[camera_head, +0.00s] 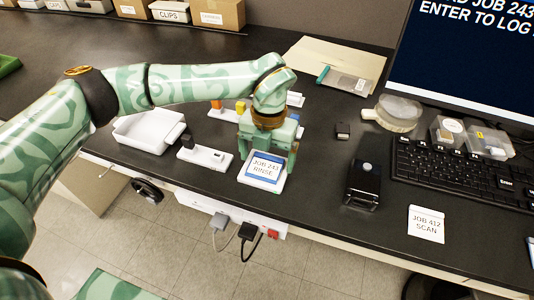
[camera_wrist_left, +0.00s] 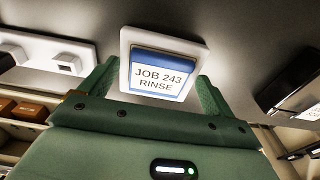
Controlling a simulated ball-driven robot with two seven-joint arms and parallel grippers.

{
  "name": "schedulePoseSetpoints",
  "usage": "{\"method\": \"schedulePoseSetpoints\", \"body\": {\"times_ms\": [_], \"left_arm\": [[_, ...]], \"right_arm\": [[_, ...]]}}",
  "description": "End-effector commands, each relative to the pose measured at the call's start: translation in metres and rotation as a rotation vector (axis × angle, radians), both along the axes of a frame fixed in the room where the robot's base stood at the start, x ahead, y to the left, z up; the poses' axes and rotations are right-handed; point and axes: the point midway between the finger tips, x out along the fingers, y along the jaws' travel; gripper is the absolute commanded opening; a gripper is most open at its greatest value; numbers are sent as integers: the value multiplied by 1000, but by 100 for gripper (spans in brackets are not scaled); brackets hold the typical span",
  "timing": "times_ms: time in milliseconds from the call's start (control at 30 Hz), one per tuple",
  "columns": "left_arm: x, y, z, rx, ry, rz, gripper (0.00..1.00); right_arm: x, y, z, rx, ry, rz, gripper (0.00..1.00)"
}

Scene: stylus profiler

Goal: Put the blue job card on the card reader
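The blue job card (camera_head: 264,167), labelled "JOB 243 RINSE", lies flat on a white square pad (camera_head: 258,183) near the table's front edge. The pad looks like the card reader. In the left wrist view the card (camera_wrist_left: 162,77) sits within the pad's white rim (camera_wrist_left: 165,37). My left gripper (camera_head: 267,158) is right at the card from behind. Its fingers (camera_wrist_left: 158,80) are spread, one on each side of the card, with gaps visible between them and the card. My right gripper is not in view.
A white tray (camera_head: 147,132) and a white switch strip (camera_head: 205,158) stand to the left. A black device (camera_head: 362,185), a "JOB 412 SCAN" card (camera_head: 426,224) and a keyboard (camera_head: 465,178) are to the right. Free table lies between pad and black device.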

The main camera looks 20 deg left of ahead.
Motion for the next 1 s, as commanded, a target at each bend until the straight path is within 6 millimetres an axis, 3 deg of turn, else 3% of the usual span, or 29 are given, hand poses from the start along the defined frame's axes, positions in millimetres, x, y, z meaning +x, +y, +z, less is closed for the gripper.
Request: {"method": "schedulePoseSetpoints", "body": {"times_ms": [267,367,700,833,1000], "left_arm": [[0,0,2,0,0,0,89],[1,0,11,0,-2,1,89],[7,0,89,1,-6,1,89],[9,0,110,1,-3,0,89],[10,-1,123,0,-1,1,89]], "right_arm": [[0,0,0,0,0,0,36],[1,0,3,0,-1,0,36],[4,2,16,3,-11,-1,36],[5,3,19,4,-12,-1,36],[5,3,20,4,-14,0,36]]}}
